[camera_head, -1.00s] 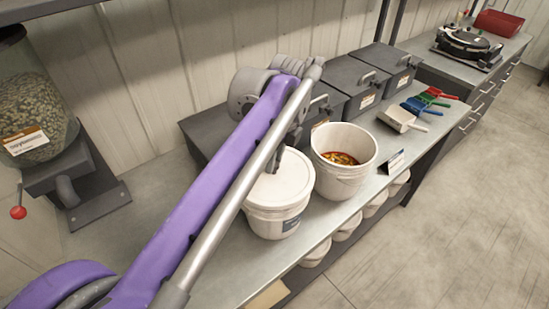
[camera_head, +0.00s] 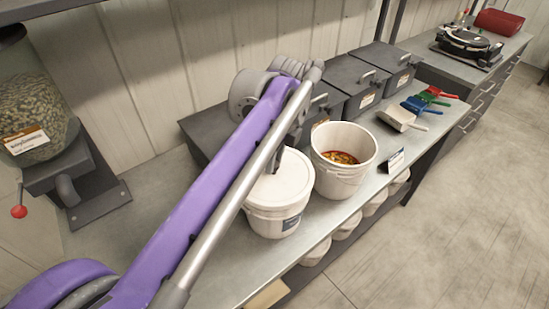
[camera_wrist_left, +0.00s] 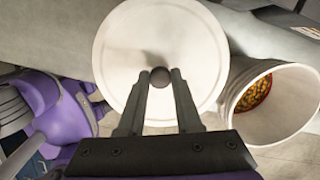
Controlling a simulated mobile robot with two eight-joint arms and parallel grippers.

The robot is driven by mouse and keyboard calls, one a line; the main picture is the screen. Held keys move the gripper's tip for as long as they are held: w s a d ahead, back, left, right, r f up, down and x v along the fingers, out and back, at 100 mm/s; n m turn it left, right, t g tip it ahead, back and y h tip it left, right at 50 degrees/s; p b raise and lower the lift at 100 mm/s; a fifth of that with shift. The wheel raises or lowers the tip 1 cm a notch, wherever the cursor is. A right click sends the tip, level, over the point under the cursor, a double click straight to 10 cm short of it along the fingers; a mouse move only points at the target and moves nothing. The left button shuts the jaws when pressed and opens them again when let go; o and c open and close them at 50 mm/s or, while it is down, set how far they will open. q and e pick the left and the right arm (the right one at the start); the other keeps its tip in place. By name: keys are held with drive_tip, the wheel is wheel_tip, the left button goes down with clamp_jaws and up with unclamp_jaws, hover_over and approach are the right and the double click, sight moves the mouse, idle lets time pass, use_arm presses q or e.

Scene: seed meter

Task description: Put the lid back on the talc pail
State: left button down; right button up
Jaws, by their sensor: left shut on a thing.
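The white lid (camera_head: 284,182) lies level over the mouth of the white talc pail (camera_head: 270,225), which has a dark label on its side. The lid looks seated on the rim, but I cannot tell whether it is pressed fully down. My left gripper (camera_head: 279,163) comes down from above and is shut on the lid's small knob. In the left wrist view, the fingertips (camera_wrist_left: 160,78) pinch the dark round knob at the middle of the lid (camera_wrist_left: 128,48). The pail's mouth is hidden under the lid. My right gripper is not in view.
An open white pail (camera_head: 343,180) with an orange-brown filling stands close on the right. Dark lidded bins (camera_head: 350,82) line the wall behind. Several scoops (camera_head: 402,118) lie further right. A seed hopper (camera_head: 35,110) stands at left. The bench's front edge is near the pails.

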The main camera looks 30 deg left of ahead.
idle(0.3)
use_arm(q)
drive_tip(key=shift+c, duration=0.2)
unclamp_jaws()
drive_tip(key=shift+r, duration=0.1)
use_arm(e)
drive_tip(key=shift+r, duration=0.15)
use_arm(q)
drive_tip(key=shift+r+p, duration=2)
drive_tip(key=shift+r, duration=1.45)
drive_tip(key=shift+w, duration=0.1)
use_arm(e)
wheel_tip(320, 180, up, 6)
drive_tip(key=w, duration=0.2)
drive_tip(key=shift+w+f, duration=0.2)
use_arm(q)
clamp_jaws()
drive_tip(key=shift+f, duration=0.25)
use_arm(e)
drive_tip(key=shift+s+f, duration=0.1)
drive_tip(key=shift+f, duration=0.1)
